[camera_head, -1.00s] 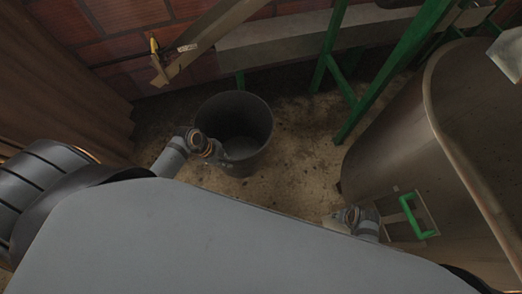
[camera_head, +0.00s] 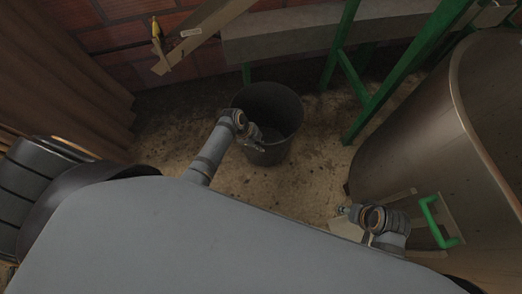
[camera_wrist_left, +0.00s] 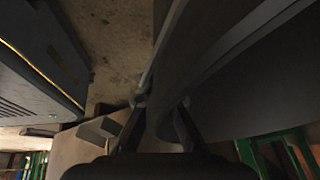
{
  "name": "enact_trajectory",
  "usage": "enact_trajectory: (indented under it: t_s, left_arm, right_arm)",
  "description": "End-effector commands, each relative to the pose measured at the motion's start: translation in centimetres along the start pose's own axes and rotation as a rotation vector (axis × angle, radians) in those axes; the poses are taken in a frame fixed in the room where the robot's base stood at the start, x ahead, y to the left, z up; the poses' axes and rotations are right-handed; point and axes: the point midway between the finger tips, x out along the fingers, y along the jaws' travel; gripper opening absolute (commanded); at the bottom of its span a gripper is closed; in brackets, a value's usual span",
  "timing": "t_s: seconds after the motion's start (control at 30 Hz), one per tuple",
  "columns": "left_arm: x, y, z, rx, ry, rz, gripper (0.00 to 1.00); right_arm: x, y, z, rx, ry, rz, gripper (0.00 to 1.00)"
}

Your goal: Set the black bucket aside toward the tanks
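The black bucket (camera_head: 283,148) stands upright, open end up, near the middle of the head view. My left gripper (camera_head: 257,143) is at its near left side. In the left wrist view the bucket's dark wall (camera_wrist_left: 235,75) fills the upper right, and its rim edge runs between the two fingers of my left gripper (camera_wrist_left: 162,105), which look closed on it. The exact contact is in shadow. A large metal tank (camera_head: 415,135) stands at the right. My right gripper (camera_head: 342,211) is small and low in front of that tank; its fingers are too small to read.
A green frame (camera_head: 405,65) has a leg on the floor between bucket and tank. A grey ledge (camera_head: 285,36) runs along the brick wall behind. A green handle (camera_head: 434,222) sits on the tank. Stained bare floor (camera_head: 315,165) lies between bucket and tank.

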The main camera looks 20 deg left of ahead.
Motion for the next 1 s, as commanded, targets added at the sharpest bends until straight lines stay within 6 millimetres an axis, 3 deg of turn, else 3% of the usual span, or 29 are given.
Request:
enact_trajectory:
  t_s: [0.37, 0.77, 0.97, 1.0]
  left_arm:
    - [3.3, -0.2, 1.0, 0.002, 0.001, -0.003, 0.0]
    - [3.7, -0.1, 1.1, 0.002, 0.001, -0.004, 0.0]
    - [3.6, 0.0, 1.2, 0.0, 0.0, 0.0, 0.28]
    - [3.6, 0.0, 1.2, 0.0, 0.0, 0.0, 0.28]
  right_arm:
    - [2.2, -0.6, 0.1, 0.007, 0.088, -0.026, 0.4]
    - [2.4, -0.7, -0.1, 0.008, 0.106, -0.03, 0.4]
    - [2.3, -0.7, -0.1, 0.008, 0.106, -0.031, 0.4]
    - [2.3, -0.7, -0.1, 0.008, 0.106, -0.03, 0.4]
